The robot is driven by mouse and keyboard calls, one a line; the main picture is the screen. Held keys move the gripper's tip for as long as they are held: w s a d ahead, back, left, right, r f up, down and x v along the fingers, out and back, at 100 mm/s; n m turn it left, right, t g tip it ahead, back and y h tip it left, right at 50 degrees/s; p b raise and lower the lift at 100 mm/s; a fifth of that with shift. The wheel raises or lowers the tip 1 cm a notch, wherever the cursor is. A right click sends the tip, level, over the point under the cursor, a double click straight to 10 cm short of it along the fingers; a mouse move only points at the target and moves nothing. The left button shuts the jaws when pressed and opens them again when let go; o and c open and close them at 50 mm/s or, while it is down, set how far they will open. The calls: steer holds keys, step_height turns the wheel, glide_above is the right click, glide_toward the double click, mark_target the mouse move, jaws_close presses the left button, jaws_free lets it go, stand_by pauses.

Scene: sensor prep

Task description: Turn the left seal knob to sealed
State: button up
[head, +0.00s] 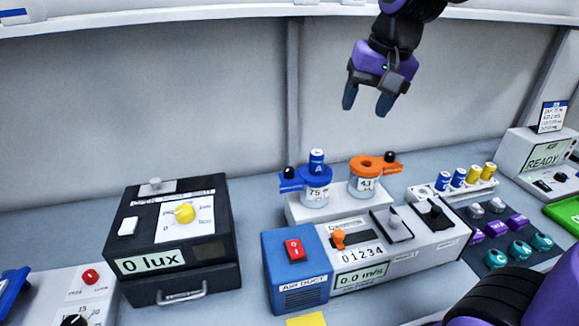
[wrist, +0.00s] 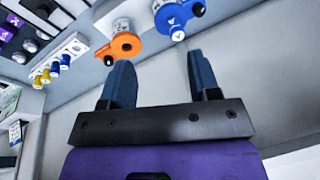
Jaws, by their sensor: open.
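Two clear jars stand on a white stand behind the instrument box. The left jar has a blue collar (head: 317,175) with a blue cylinder in its top and a blue side arm carrying a black knob (head: 288,173). The right jar has an orange collar (head: 366,165) with a black knob (head: 389,157) at its right. I cannot read any sealed marking. My gripper (head: 366,100) is open and empty, high above the jars. The wrist view shows the blue collar (wrist: 174,17) and orange collar (wrist: 125,45) beyond the fingertips (wrist: 160,68).
A blue air duct box (head: 283,262) with a red switch stands in front of the stand. A black lux box (head: 135,285) is at left. A rack (head: 455,192) with blue and yellow cylinders is at right. The space around my gripper is clear.

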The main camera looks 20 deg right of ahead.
steer(key=w+a+f+m+g, duration=0.1)
steer(key=w+a+f, duration=0.3)
steer(key=w, duration=0.3)
steer(key=m+g+h, duration=0.1)
steer(key=m, duration=0.2)
glide_toward(289, 168)
steer(key=f, duration=0.9)
steer(key=shift+w+a+f, duration=0.15)
steer(key=shift+a, duration=0.1)
steer(key=c, duration=0.9)
steer(key=shift+n, duration=0.3)
